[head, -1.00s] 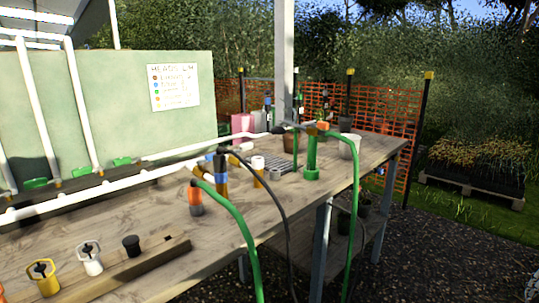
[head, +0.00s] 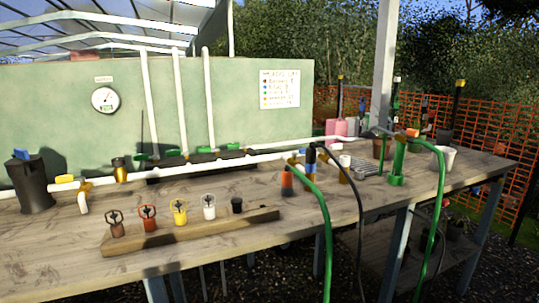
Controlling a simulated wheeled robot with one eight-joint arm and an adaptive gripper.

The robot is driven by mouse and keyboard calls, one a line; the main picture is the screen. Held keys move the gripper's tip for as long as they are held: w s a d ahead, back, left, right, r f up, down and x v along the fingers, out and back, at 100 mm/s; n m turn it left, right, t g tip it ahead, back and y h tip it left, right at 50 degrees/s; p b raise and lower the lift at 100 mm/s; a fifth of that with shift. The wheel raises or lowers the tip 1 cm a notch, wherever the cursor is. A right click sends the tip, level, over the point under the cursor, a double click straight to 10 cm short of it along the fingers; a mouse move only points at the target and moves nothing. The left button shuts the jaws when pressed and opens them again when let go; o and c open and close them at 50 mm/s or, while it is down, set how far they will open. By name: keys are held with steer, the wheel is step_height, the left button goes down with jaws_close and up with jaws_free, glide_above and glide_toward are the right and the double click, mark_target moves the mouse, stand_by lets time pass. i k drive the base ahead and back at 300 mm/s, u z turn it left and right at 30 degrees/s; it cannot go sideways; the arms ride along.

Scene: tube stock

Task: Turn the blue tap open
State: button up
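A small blue handle-like part (head: 22,153) sits on top of a black canister (head: 34,184) at the far left of the bench. Another bit of blue (head: 296,153) shows on the white pipe near the middle, beside a black-topped upright fitting. Both are small, and I cannot tell for sure which is the blue tap or how its handle is turned. My gripper is not in view.
A wooden bench (head: 60,245) carries a white pipe (head: 215,165), a rack of coloured fittings (head: 190,232) and several green handles. Green hoses (head: 325,225) hang over the front edge. A gauge (head: 105,99) is on the green panel behind.

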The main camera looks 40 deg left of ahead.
mark_target(302, 150)
steer(key=u, duration=2.25)
steer(key=k, duration=1.05)
steer(key=z, duration=0.65)
steer(key=i, duration=0.85)
